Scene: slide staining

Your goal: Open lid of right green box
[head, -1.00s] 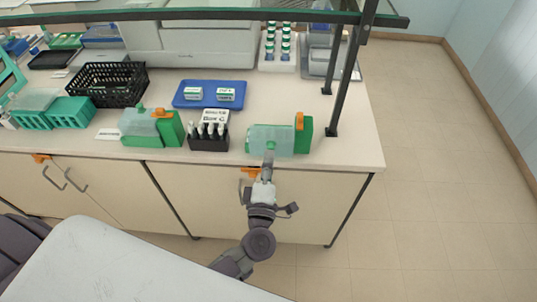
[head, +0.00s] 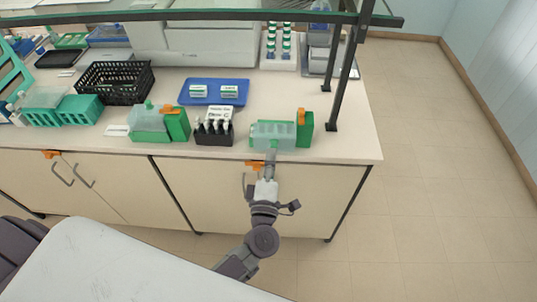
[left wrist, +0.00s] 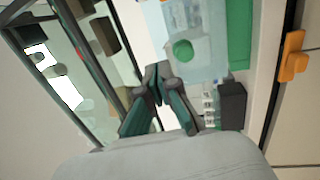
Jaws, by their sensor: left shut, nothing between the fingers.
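The right green box (head: 306,128) stands near the front right edge of the bench, with an orange clip (head: 303,113) at its right end. Its translucent lid (head: 258,133) still covers the slotted part, and I cannot tell whether it is slightly raised. The lid's green knob shows in the left wrist view (left wrist: 183,51). My left gripper (head: 272,156) is shut and empty at the front of the box, its tips close to the lid in the left wrist view (left wrist: 157,72); contact is unclear. My right gripper is out of view.
A second green box (head: 178,124) stands to the left, with a black bottle rack (head: 214,136) between the two. A blue tray (head: 213,100) lies behind. A dark shelf post (head: 341,85) rises right of the right box.

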